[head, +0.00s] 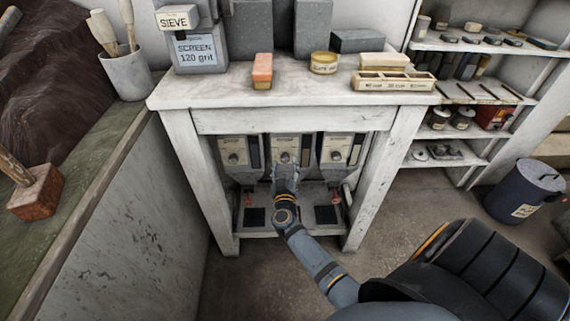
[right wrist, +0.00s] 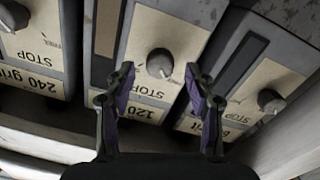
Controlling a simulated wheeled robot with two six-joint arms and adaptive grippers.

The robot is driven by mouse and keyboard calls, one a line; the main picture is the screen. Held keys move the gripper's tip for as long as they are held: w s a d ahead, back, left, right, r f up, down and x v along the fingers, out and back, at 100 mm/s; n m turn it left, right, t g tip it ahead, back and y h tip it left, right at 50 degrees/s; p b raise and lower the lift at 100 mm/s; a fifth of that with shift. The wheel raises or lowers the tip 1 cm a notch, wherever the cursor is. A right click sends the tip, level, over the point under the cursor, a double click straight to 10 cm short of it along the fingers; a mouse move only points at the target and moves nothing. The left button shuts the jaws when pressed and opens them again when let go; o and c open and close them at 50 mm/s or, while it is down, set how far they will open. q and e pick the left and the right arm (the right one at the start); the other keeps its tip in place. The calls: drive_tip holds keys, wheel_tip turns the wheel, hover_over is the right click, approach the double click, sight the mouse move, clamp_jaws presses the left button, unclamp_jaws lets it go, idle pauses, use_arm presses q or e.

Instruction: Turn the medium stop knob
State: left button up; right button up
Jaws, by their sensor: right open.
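Three grey dispensers with cream labels stand in a row under the bench. The middle dispenser's stop knob (right wrist: 160,62) is a round grey knob on a label reading STOP and 120; it also shows in the head view (head: 285,157). My right gripper (right wrist: 159,76) is open, with a purple-padded finger on each side of this knob in the right wrist view. I cannot tell if the pads touch it. In the head view the gripper (head: 280,174) is in front of the middle dispenser and hides its lower part. My left gripper is not in view.
A side knob (right wrist: 14,15) on the 240 grit dispenser and another knob (right wrist: 270,100) flank the middle one. The white bench (head: 172,185) has legs on both sides of my arm. Shelves (head: 455,47) and a dark bin (head: 522,192) stand at right.

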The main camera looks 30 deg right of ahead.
drive_tip(key=shift+x, duration=1.15)
drive_tip(key=shift+c, duration=0.4)
